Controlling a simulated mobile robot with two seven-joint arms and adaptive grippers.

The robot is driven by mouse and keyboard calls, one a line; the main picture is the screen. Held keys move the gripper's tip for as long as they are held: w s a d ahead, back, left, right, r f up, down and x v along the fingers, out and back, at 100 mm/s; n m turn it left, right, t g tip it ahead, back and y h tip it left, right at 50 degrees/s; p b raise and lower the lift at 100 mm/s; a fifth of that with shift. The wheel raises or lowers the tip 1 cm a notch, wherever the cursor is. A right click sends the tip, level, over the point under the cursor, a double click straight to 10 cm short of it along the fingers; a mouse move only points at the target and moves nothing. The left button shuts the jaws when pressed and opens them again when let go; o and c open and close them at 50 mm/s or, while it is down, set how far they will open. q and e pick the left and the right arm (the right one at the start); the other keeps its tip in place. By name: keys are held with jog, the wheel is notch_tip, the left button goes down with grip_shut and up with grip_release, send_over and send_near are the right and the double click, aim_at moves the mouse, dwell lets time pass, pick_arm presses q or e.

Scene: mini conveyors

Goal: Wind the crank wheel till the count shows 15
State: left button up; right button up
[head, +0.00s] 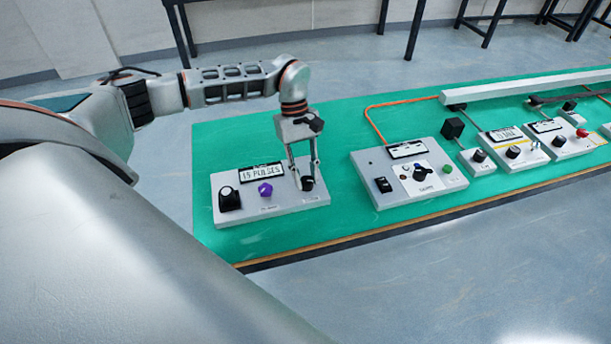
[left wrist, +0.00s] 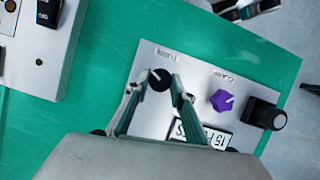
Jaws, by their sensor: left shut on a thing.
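A pale box (head: 318,199) stands on the green mat at the left, with a display (head: 262,172) reading "15 PULSES". A small black round wheel with a light mark sits on the box's right part; it shows in the left wrist view (left wrist: 160,79). My left gripper (head: 304,184) points down and is shut on this wheel, one finger on each side. The fingers hide part of the wheel in the head view. The display also shows upside down in the left wrist view (left wrist: 205,136). I cannot make out my right gripper.
The same box carries a purple knob (head: 265,189) and a large black knob (head: 229,198). A second control box (head: 405,199) stands to the right, across a bare strip of mat (head: 337,182). More small devices and a long white bar (head: 520,86) stand farther right.

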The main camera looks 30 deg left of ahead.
pick_arm(q)
jog(key=shift+m, duration=0.6)
jog(key=shift+d, duration=0.1)
jog(key=o, duration=1.1)
jog(key=shift+w+r, duration=0.15)
jog(key=shift+r, duration=0.1)
jog(key=v, duration=1.1)
jog(key=shift+r, duration=0.25)
jog(key=shift+w, duration=0.1)
